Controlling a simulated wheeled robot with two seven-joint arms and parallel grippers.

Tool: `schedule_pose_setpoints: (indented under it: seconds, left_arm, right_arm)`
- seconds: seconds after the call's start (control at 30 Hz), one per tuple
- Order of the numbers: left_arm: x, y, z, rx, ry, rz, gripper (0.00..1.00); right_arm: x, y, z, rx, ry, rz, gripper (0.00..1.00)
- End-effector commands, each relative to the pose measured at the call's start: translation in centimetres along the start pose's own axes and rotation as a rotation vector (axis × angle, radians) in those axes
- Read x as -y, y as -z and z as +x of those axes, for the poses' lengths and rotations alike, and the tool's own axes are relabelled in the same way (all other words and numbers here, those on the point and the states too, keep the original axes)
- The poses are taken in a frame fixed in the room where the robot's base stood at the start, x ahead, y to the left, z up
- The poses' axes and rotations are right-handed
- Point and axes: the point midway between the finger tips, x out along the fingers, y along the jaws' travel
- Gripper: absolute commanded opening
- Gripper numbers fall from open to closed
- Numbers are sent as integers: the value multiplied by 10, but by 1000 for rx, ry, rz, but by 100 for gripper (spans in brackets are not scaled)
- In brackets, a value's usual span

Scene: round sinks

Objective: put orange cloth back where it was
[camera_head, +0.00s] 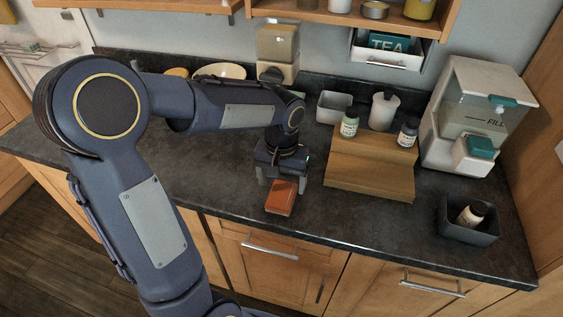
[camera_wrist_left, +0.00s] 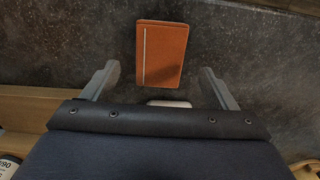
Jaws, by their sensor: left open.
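The orange cloth (camera_head: 281,197) is a small folded rectangle lying on the dark countertop near its front edge. It also shows in the left wrist view (camera_wrist_left: 162,54), flat on the counter, with a pale line along one side. My left gripper (camera_head: 281,184) is over the counter right at the cloth, pointing down. In the left wrist view my left gripper (camera_wrist_left: 160,82) has its two fingers wide apart, with the cloth beyond and between them; no finger touches it there. A small white object (camera_wrist_left: 169,103) partly shows between the fingers. My right gripper is not in view.
A wooden step stand (camera_head: 370,170) right of my gripper carries small bottles. A dark tray (camera_head: 468,222) with a bottle lies at the right, below a white dispenser (camera_head: 478,110). A grey container (camera_head: 334,107) stands behind.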

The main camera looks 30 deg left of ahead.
Motion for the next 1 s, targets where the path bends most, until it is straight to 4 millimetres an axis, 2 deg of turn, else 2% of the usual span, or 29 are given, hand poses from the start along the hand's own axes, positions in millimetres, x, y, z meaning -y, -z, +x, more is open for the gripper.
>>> schedule_pose_setpoints:
  seconds: [0.03,0.2,0.43,0.53,0.63,0.77,0.9,1.0]
  left_arm:
    - [0,1,-13,-7,-2,0,80]
    - [0,0,-48,-4,-2,1,80]
    - [0,-1,-73,-3,-2,1,80]
    - [4,-12,-80,-18,-28,6,80]
    - [10,-39,-85,-65,-92,22,80]
    - [15,-89,-85,-164,-211,50,80]
    - [11,-135,-75,-287,-323,71,80]
    - [6,-156,-66,-358,-377,79,80]
  right_arm:
    - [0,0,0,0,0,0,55]
    - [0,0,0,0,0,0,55]
    - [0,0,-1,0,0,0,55]
    - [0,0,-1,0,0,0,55]
    - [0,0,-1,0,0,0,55]
    - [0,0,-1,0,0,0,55]
    - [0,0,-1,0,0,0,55]
    - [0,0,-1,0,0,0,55]
